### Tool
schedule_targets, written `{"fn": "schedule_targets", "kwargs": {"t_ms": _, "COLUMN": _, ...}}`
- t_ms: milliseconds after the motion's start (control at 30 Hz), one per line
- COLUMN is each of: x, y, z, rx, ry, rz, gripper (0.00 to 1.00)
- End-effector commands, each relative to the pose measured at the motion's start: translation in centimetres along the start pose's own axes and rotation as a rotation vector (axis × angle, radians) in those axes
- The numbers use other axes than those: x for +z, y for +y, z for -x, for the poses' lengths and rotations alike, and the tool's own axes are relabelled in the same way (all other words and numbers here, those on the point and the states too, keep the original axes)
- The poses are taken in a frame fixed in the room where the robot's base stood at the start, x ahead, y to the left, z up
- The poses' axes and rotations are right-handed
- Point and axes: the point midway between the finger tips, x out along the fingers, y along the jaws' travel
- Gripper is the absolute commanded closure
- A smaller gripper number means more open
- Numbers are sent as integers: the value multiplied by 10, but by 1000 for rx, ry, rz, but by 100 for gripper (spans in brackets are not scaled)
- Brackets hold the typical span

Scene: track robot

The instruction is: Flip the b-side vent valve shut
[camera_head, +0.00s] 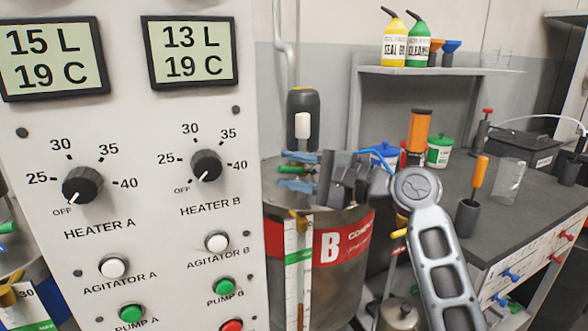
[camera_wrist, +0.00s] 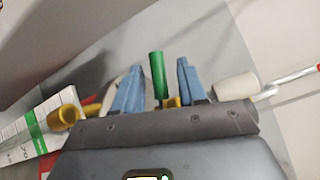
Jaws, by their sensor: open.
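The B tank (camera_head: 345,255) stands right of the control panel, with a red "B" label on its side. A green handle (camera_head: 289,169) shows above its lid; I take it as the b-side vent valve's lever. It also shows in the wrist view (camera_wrist: 157,75), pointing away from my gripper. My gripper (camera_head: 298,170) is open over the tank top, its two blue fingers on either side of the green handle. In the wrist view the fingers (camera_wrist: 157,85) stand apart with gaps beside the handle. The valve body is mostly hidden behind my gripper.
The control panel (camera_head: 130,235) stands close at left. A black cylinder (camera_head: 302,104) and white knob (camera_head: 302,125) rise behind my gripper. A yellow fitting (camera_wrist: 66,116) and white scale (camera_wrist: 38,130) are left in the wrist view. A cluttered bench (camera_head: 510,220) stands right.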

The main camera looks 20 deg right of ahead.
Motion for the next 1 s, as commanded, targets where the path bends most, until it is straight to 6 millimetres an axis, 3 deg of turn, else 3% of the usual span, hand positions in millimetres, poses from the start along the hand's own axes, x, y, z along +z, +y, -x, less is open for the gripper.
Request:
{"fn": "schedule_targets", "kwargs": {"t_ms": 267, "x": 0, "y": 0, "z": -2, "rx": 0, "ry": 0, "rz": 1, "gripper": 60}}
{"fn": "schedule_targets", "kwargs": {"t_ms": 700, "x": 0, "y": 0, "z": -1, "rx": 0, "ry": 0, "rz": 0, "gripper": 100}}
{"fn": "schedule_targets", "kwargs": {"t_ms": 1000, "x": 1, "y": -2, "z": -2, "rx": 41, "ry": 14, "rz": 52, "gripper": 100}}
